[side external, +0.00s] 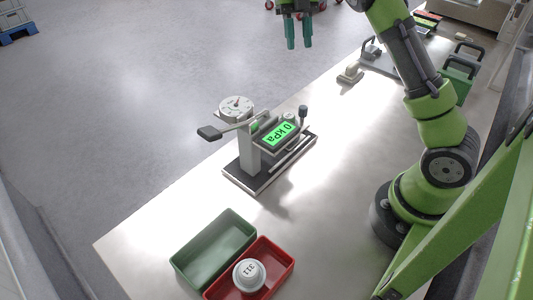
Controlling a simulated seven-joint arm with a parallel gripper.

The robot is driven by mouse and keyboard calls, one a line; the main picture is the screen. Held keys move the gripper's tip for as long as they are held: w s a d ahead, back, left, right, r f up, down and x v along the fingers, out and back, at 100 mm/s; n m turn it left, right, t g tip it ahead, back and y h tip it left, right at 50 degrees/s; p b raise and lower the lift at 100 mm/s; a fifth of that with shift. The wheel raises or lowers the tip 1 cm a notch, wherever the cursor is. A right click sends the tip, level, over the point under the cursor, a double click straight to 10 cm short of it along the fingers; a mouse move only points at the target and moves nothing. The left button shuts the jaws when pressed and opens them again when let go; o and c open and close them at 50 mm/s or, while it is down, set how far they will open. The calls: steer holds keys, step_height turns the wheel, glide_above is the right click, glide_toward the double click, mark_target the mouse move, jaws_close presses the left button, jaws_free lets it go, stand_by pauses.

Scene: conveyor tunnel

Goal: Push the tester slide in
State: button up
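The tester (249,158) stands on a dark base plate in the middle of the table. It has a round dial gauge (236,108), a lever with a dark paddle end (209,133) pointing left, and a green display (281,133) reading 0 kPa. A light rail lies along the right part of its base, and an upright post with a dark knob (303,110) stands at its right end. I cannot tell for certain which part is the slide. My gripper (299,46) is high at the top of the picture, apart from the tester, with its two teal fingers spread and nothing between them.
A green tray (187,270) and a red tray (284,272) stand at the front; the red one holds a white round part (249,275) marked 311. A small beige block (350,75) and a green handled container (459,78) are at the back right. Table beside the tester is clear.

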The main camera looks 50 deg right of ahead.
mark_target(303, 107)
steer(key=x, duration=1.6)
steer(key=shift+f, duration=0.4)
jaws_close()
